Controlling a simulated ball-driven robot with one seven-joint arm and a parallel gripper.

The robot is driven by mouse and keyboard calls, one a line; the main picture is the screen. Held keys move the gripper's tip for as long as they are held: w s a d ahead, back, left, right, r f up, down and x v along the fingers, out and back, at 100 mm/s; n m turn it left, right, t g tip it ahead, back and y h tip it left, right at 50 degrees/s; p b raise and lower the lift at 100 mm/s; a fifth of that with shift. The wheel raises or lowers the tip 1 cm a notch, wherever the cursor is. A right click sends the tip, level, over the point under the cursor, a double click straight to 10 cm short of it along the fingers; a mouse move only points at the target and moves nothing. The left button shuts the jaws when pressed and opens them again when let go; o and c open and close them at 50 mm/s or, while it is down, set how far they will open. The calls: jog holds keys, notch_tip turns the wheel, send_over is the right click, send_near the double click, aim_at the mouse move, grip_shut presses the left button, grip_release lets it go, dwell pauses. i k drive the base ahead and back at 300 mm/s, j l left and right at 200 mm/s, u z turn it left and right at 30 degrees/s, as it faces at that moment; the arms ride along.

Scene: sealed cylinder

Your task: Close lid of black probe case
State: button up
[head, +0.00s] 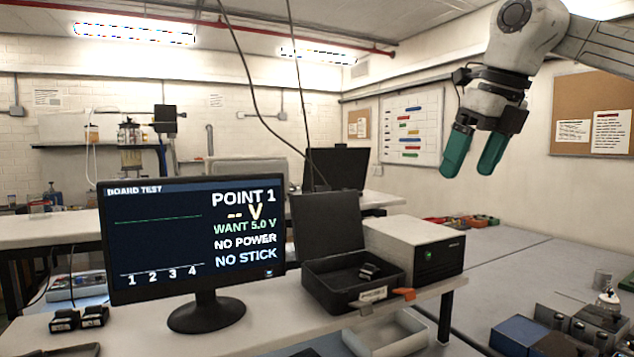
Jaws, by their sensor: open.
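The black probe case (340,300) stands on the bench right of the monitor. Its lid (328,224) is up, roughly upright at the back of the case. A small dark object (370,271) lies inside the case. An orange tab (404,294) and a pale label (373,295) show at its front right. My gripper (470,170) is open and empty, with green fingers pointing down. It hangs in the air at the upper right, above and to the right of the case in the picture, apart from it.
A monitor (195,240) stands left of the case, reading "NO POWER" and "NO STICK". A white box (415,247) with a green light stands close to the right of the case. A pale tray (385,333) lies below the bench edge. Cables (262,90) hang above the bench.

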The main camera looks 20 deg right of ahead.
aim_at(326, 223)
jog(key=i, duration=1.65)
